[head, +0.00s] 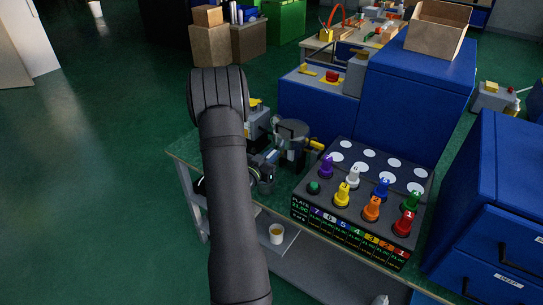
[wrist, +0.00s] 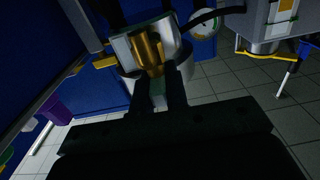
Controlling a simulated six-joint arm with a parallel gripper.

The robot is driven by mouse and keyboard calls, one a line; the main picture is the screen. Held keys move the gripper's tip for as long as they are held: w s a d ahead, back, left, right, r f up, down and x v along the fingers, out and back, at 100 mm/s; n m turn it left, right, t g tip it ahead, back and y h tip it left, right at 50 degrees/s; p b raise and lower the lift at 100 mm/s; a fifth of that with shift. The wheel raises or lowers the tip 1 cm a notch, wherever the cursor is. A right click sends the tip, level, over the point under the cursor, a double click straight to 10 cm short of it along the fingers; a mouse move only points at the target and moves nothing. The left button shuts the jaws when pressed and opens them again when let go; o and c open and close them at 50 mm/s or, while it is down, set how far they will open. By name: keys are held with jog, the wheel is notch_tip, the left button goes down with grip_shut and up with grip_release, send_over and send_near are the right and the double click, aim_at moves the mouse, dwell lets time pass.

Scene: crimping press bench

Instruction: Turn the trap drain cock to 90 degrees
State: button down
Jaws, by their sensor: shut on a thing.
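In the wrist view, my gripper (wrist: 158,84) points up the picture at a brass fitting (wrist: 148,50) under a pale metal body, which I take for the trap. The two dark fingers are shut on a small piece just below the brass, apparently the drain cock's handle. Only a dull greenish sliver of it shows between the fingers, so its angle cannot be read. In the head view, my dark arm crosses the bench and hides most of the trap area. The cock cannot be made out there.
A round pressure gauge (wrist: 203,25) sits close right of the trap. A black rack (head: 322,208) with coloured, numbered pegs stands right of the arm. Blue cabinets (head: 415,90) stand behind it. A cup (head: 277,233) sits on the lower shelf.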

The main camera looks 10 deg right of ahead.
jog(key=c, duration=1.4)
grip_release()
jog(key=shift+c, duration=0.2)
jog(key=v, duration=1.7)
jog(key=shift+s, duration=0.2)
jog(key=shift+w+a+r, duration=0.1)
jog(key=x, duration=1.7)
jog(key=shift+w, duration=0.1)
